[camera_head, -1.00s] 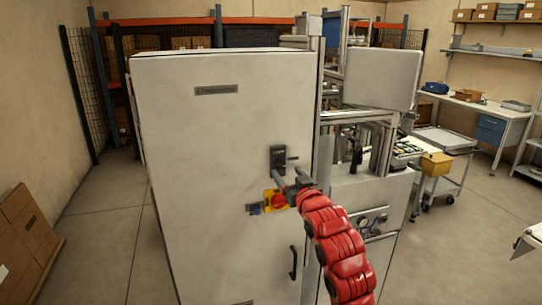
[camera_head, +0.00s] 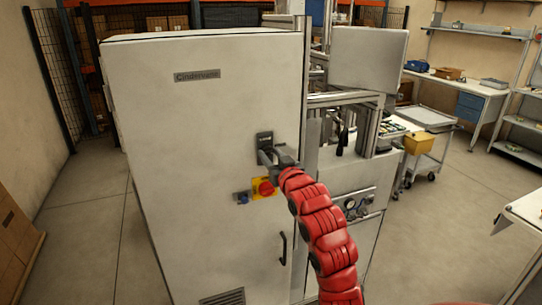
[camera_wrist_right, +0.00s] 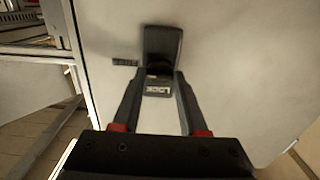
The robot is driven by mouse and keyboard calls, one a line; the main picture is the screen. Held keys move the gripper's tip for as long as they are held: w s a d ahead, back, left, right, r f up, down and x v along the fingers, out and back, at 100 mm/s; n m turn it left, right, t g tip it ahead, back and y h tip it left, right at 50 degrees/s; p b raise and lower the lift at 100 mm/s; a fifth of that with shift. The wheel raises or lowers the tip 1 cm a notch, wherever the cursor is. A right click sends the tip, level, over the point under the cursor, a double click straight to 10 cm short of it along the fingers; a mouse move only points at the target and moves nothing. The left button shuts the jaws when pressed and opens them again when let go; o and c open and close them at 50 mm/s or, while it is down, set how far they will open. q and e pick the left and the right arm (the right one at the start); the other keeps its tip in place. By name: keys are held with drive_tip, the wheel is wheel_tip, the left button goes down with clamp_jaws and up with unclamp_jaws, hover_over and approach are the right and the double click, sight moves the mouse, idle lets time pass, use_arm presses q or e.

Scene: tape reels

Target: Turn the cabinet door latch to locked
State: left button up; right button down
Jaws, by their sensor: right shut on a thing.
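The cabinet door (camera_head: 200,130) is large, pale grey and closed. Its black latch (camera_head: 264,140) sits near the door's right edge, above a red and yellow switch (camera_head: 264,188). In the right wrist view the latch (camera_wrist_right: 162,42) is a dark plate with its knob between my fingertips and a small label (camera_wrist_right: 158,90) below it. My right gripper (camera_head: 268,157) is at the latch, its fingers shut on the knob; it also shows in the right wrist view (camera_wrist_right: 160,76). The knob's exact angle is largely hidden by the fingers. My left gripper is out of view.
A black door handle (camera_head: 283,248) is below the switch. Metal framing and a machine (camera_head: 345,200) stand right of the cabinet. A cart with a yellow bin (camera_head: 419,143) is farther right. Cardboard boxes (camera_head: 15,245) are at the left. Floor is open on both sides.

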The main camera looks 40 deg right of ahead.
drive_tip(key=shift+f+n+b, duration=0.15)
drive_tip(key=shift+n+b, duration=0.15)
drive_tip(key=shift+b, duration=0.4)
drive_tip(key=n+b, duration=0.6)
drive_tip(key=b, duration=0.3)
drive_tip(key=shift+a+f, duration=0.1)
drive_tip(key=shift+f, duration=0.05)
drive_tip(key=shift+n+b, duration=0.65)
drive_tip(key=shift+n, duration=0.35)
drive_tip(key=shift+n+b, duration=0.4)
drive_tip(key=shift+n, duration=0.5)
drive_tip(key=n, duration=0.2)
drive_tip(key=shift+r+n, duration=0.2)
drive_tip(key=shift+n, duration=0.2)
drive_tip(key=n, duration=0.4)
drive_tip(key=shift+n+p, duration=0.35)
drive_tip(key=shift+n, duration=0.05)
